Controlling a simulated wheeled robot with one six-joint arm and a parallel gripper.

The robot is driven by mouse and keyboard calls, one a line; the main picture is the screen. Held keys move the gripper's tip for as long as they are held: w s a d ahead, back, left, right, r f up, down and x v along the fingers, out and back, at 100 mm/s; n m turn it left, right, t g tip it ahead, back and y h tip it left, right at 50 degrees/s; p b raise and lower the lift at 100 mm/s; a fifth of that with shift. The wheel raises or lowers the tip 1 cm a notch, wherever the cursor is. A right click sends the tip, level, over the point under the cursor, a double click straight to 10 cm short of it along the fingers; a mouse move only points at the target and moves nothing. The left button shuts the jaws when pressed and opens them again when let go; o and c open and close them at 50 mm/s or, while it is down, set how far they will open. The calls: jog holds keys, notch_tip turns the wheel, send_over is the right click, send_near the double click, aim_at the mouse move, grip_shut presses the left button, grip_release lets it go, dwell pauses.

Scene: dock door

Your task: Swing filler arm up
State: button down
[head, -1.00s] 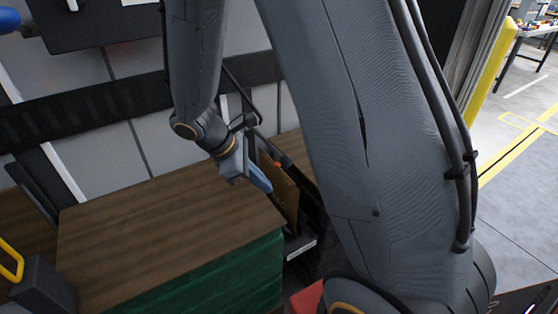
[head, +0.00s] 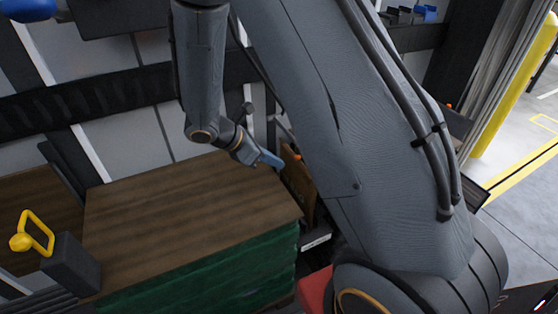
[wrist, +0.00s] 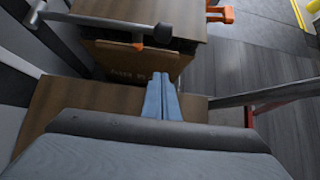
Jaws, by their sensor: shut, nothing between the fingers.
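My gripper (head: 277,162) has pale blue fingers and shows pressed together and empty, above the back right of the wooden top. In the wrist view its fingertips (wrist: 161,78) point toward a brown box. A grey bar with a dark round end (wrist: 164,32) crosses beyond the fingertips, apart from them; it may be the filler arm, but I cannot tell for sure. In the head view a dark knob (head: 247,108) stands just behind my wrist. My own arm hides much of that area.
The wooden top (head: 180,205) has green sides. A brown box (head: 297,180) stands at its right. A yellow handle (head: 38,232) on a black block is at the left. A slanting grey rod (wrist: 265,92) is right of my fingers. A yellow post (head: 510,90) stands far right.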

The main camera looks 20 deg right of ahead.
jog(key=p+x, duration=0.1)
jog(key=x, duration=0.7)
jog(key=shift+s, duration=0.1)
jog(key=shift+d+r+p, duration=0.4)
jog(key=shift+r+p, duration=0.05)
jog(key=shift+r, duration=0.15)
jog(key=shift+d+r+p, duration=0.4)
jog(key=shift+r, duration=0.25)
jog(key=shift+w+d+r, duration=0.2)
jog(key=shift+d+r, duration=0.05)
jog(key=shift+r, duration=0.1)
